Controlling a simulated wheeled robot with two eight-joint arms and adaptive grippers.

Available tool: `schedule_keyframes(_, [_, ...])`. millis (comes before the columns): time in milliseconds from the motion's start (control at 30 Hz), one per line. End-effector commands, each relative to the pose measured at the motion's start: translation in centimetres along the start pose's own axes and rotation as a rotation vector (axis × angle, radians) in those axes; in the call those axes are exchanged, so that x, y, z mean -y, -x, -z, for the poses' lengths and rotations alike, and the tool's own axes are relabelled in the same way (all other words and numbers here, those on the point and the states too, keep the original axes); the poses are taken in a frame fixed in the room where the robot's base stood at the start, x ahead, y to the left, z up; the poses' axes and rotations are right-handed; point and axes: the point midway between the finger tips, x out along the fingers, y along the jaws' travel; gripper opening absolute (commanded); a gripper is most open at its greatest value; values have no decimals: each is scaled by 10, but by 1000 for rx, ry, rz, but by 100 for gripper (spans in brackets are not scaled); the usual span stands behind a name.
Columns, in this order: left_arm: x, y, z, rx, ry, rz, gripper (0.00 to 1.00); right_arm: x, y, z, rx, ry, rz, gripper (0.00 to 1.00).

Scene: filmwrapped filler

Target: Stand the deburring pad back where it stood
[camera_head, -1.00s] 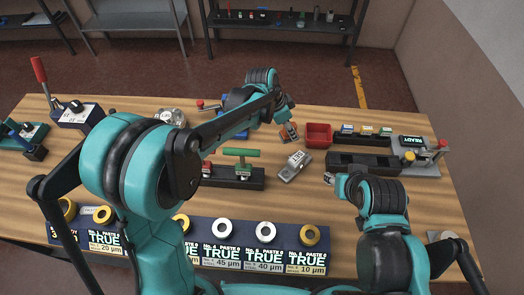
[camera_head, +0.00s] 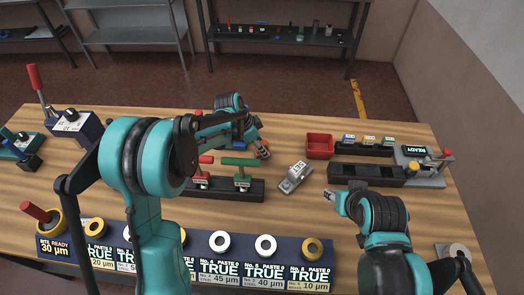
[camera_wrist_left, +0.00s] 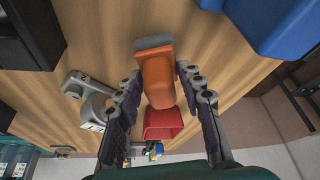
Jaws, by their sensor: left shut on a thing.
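The deburring pad (camera_wrist_left: 157,82) is an orange block with a grey face at its far end, seen in the left wrist view. My left gripper (camera_wrist_left: 159,90) is shut on it, one finger on each side. In the head view the orange pad (camera_head: 263,149) shows at the tip of my left gripper (camera_head: 257,145), left of the red bin and behind the grey block. I cannot tell whether it touches the table. My right gripper (camera_head: 333,199) is over the table's right half, apart from the pad; its finger opening is too small to tell.
A red bin (camera_head: 319,146), a grey block with a label (camera_head: 294,177) and a black rack with red and green handles (camera_head: 222,189) stand nearby. A long black tray (camera_head: 365,173) lies right. Labelled ring stand (camera_head: 230,268) runs along the front. A blue box (camera_wrist_left: 282,25) is close in the wrist view.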

Motion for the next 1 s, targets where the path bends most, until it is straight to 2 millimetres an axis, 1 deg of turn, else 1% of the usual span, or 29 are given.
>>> schedule_keyframes(33, [0, -11, -4, 0, 0, 0, 11, 0, -4, -3, 0, 0, 0, 40])
schedule_keyframes(133, [0, -20, -8, 0, 0, 0, 11, 0, -6, -4, 0, 0, 0, 40])
schedule_keyframes(367, [0, -20, -8, 0, 0, 0, 11, 0, -5, -4, 0, 0, 0, 40])
schedule_keyframes(500, [0, -24, -10, 0, 0, 0, 11, 0, -9, -6, 0, 0, 0, 40])
schedule_keyframes(533, [0, -23, -9, 0, 0, 0, 45, 0, -8, -6, 0, 0, 0, 40])
schedule_keyframes(567, [0, -22, -9, 0, 0, 0, 53, 0, -8, -6, 0, 0, 0, 40])
schedule_keyframes(600, [0, -22, -9, 0, 0, 0, 58, 0, -8, -6, 0, 0, 0, 40])
schedule_keyframes(867, [0, -22, -9, 0, 0, 0, 58, 0, -7, -5, 0, 0, 0, 40])
schedule_keyframes(967, [0, -18, -7, 0, 0, 0, 58, 0, -4, -3, 0, 0, 0, 40])
schedule_keyframes(1000, [0, -14, -7, 0, 1, 1, 58, 0, -3, -2, 0, 0, 0, 40])
